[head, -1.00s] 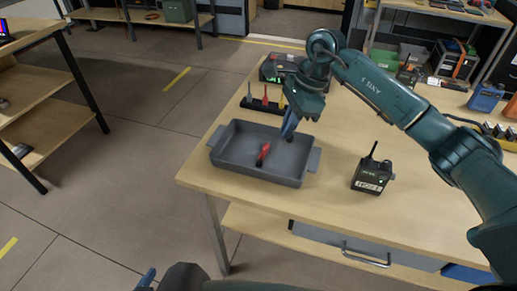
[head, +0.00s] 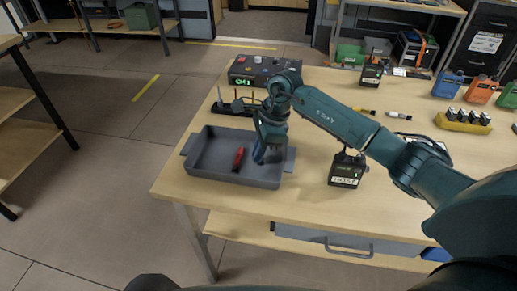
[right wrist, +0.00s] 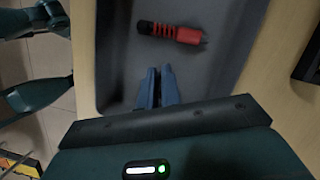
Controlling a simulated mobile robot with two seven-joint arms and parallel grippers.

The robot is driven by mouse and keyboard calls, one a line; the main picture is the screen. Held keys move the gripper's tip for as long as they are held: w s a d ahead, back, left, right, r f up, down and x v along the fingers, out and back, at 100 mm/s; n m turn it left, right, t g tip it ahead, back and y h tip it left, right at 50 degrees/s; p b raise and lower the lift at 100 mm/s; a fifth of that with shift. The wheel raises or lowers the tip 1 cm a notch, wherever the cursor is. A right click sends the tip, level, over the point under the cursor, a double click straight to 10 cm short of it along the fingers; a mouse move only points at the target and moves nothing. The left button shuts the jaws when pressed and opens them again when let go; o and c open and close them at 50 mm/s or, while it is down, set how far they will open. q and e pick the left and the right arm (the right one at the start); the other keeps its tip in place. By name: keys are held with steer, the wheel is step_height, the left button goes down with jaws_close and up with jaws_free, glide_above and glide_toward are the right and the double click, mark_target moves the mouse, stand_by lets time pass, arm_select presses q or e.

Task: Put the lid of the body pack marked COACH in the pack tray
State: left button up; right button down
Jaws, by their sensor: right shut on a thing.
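The grey pack tray (head: 230,178) sits at the near left corner of the bench, with a red and black tool (head: 238,159) lying in it. My right gripper (head: 260,155) points down into the tray's right part, beside that tool. In the right wrist view, its blue fingers (right wrist: 154,78) are close together over the tray floor (right wrist: 105,55). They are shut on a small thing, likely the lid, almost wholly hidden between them. A dark body pack (head: 346,171) with an antenna stands right of the tray; its label is hard to read. My left gripper is out of view.
A dark rack (head: 234,110) with upright tools and a box with a green display (head: 262,71) stand behind the tray. Another pack (head: 372,74), a yellow holder (head: 462,123) and blue and orange containers are farther right. The bench front is clear.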

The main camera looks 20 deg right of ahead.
steer(key=c, duration=2.1)
jaws_free()
steer(key=shift+f, duration=0.15)
steer(key=o, duration=0.5)
steer(key=shift+r, duration=0.35)
steer(key=b+v, duration=0.1)
steer(key=v, duration=1)
steer(key=shift+r, duration=0.4)
steer(key=shift+d, duration=0.1)
